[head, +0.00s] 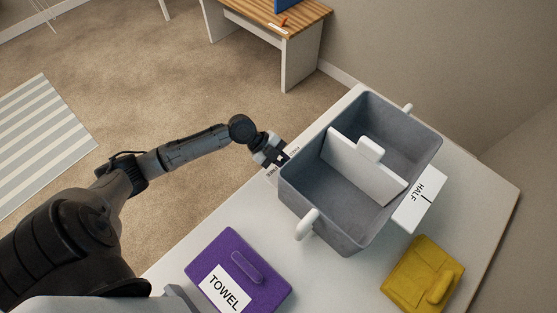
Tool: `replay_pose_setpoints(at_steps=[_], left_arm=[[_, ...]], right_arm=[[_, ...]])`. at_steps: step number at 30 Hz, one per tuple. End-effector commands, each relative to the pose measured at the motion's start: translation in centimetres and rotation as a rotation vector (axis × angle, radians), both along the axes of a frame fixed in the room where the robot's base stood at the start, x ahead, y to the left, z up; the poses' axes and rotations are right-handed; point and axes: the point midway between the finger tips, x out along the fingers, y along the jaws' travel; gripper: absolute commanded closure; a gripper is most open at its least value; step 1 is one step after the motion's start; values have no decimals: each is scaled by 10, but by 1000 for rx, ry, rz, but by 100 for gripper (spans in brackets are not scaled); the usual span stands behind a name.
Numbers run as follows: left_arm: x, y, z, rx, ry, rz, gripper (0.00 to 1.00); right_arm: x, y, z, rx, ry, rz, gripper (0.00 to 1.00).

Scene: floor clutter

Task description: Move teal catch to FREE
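A grey open bin (345,237) stands on the white table. A white divider panel (352,165) with a raised tab stands inside it. White handle-like parts stick out at the near side (307,225) and the far side (408,108). My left gripper (276,157) is at the bin's left corner, close above a white label (272,176) with small, unreadable print. Its fingertips are small and dark, partly against the bin wall, so their opening and any contact are unclear. I see no teal catch; it may be hidden by the gripper or bin. My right gripper is out of view.
A card reading HALF (420,200) lies right of the bin. A purple lidded block labelled TOWEL (262,272) and a yellow one (410,272) lie in front. A wooden desk (240,12) stands behind on the carpet. The table between the blocks is clear.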

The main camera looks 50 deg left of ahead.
Motion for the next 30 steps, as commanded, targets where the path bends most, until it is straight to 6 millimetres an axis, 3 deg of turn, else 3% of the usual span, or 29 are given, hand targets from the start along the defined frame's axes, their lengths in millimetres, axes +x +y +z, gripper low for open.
replay_pose_setpoints(at_steps=[6,22,23,30], left_arm=[[-2,-1,-2,4,-61,-3,100],[-3,-1,-2,7,-81,-4,100],[-3,-1,-2,7,-81,-4,82],[-3,-1,-2,6,-79,-4,59]], right_arm=[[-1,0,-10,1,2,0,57],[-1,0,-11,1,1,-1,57],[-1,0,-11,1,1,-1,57],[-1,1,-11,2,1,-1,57]])
